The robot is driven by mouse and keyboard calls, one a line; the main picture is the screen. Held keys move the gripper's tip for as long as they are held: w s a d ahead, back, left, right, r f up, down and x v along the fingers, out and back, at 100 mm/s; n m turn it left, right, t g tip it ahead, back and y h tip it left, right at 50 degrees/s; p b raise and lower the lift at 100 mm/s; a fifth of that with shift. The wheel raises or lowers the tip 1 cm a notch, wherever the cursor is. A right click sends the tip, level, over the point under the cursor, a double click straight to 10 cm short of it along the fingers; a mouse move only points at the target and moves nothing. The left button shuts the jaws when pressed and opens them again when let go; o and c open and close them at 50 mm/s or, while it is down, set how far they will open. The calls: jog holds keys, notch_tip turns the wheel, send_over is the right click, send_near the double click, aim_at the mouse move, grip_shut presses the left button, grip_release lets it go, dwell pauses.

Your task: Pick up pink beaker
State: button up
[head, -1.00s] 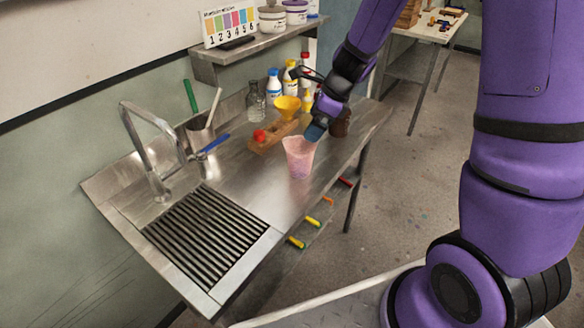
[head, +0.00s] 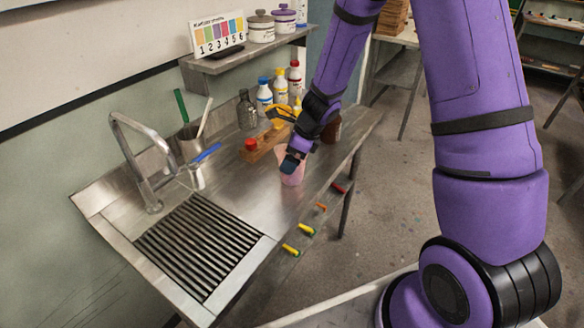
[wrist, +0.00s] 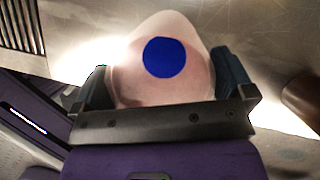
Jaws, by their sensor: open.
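The pink beaker (head: 291,179) stands upright on the steel sink bench, near its front edge. My gripper (head: 292,161) is at the beaker in the head view and hides its upper part. In the wrist view the beaker (wrist: 189,88) lies between the two dark fingers of my open gripper (wrist: 165,84), one finger on each side. A round blue patch (wrist: 169,57) shows over the beaker in that view; I cannot tell what it is. Whether the fingers touch the beaker is unclear.
Behind the beaker are a wooden block with a red item (head: 251,145), a glass bottle (head: 246,112) and several capped bottles. A brown jar (head: 332,129) stands right of my gripper. The tap (head: 134,150) and drain grid (head: 197,245) are at left.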

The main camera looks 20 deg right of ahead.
jog(key=shift+x, duration=0.8)
jog(key=shift+r, duration=0.1)
jog(key=c, duration=0.8)
jog(key=shift+o, duration=0.2)
jog(key=shift+r, duration=0.2)
